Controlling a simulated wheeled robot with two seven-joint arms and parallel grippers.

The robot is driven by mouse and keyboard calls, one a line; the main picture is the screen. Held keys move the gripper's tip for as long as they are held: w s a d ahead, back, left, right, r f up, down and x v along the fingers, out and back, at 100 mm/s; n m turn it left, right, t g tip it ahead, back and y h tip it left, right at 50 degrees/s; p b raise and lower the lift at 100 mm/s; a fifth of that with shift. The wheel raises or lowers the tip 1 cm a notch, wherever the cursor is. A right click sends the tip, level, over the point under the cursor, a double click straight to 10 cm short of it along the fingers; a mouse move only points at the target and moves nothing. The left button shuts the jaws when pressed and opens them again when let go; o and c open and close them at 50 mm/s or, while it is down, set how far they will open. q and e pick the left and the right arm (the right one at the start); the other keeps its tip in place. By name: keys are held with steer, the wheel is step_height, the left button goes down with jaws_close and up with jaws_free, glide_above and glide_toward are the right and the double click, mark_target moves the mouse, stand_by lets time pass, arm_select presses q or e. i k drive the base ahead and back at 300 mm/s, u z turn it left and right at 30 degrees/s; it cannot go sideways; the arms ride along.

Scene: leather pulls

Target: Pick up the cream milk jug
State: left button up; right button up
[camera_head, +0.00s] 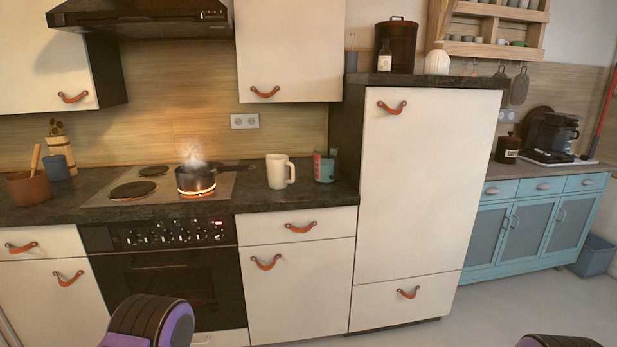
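The cream milk jug (280,171) stands upright on the dark countertop, right of the stove. Its handle faces right. It is apart from the steaming pan (196,181) to its left and from a teal and red patterned tin (325,166) to its right. Parts of my arms show at the bottom edge of the head view, well below and in front of the counter. Neither gripper's fingers are in view.
The pan sits on a glowing burner, its handle reaching right toward the jug. The dark countertop (229,205) has bare room in front of the jug. A tall cream cabinet (425,185) rises to the right. A wall cabinet (290,50) hangs above.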

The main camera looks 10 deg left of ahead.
mark_target(276, 165)
steer(key=i, duration=1.8)
